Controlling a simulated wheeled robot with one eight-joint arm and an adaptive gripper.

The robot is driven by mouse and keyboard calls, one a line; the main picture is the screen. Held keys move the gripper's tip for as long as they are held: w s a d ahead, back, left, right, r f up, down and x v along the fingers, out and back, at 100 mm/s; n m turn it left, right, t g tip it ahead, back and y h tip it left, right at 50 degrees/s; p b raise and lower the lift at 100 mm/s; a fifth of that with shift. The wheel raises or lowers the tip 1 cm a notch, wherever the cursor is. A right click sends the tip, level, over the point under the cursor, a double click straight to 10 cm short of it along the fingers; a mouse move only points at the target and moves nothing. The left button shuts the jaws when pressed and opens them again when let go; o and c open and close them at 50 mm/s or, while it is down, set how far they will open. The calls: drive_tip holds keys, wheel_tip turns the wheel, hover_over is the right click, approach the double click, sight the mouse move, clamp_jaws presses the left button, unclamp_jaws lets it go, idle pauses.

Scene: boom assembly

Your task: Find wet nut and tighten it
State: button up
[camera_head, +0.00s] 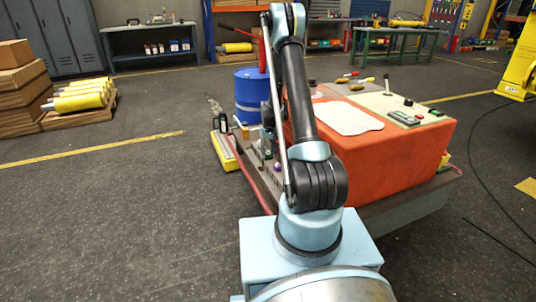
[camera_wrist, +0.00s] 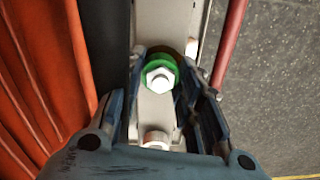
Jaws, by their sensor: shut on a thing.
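In the wrist view, a pale hex nut (camera_wrist: 159,79) with a bright green ring around it sits on a light metal bar. My gripper (camera_wrist: 163,66) has one finger on each side of this nut and is shut on it. A second pale nut or bolt head (camera_wrist: 156,138) sits on the same bar, nearer my palm and between the fingers. I cannot tell from these frames whether either nut is wet. In the head view, my arm reaches over the machine's left side, and the gripper itself cannot be made out there.
The orange machine housing (camera_head: 375,145) stands right of my arm; its ribbed orange side (camera_wrist: 35,70) fills the wrist view's left. A red pipe (camera_wrist: 229,42) runs right of the bar. A blue barrel (camera_head: 248,92) stands behind. Open floor (camera_head: 120,215) lies to the left.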

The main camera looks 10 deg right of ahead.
sight(269, 153)
drive_tip(key=o, duration=1.1)
drive_tip(key=shift+r, duration=0.1)
wheel_tip(269, 153, up, 12)
drive_tip(key=shift+d+f, duration=0.1)
drive_tip(key=shift+f, duration=0.05)
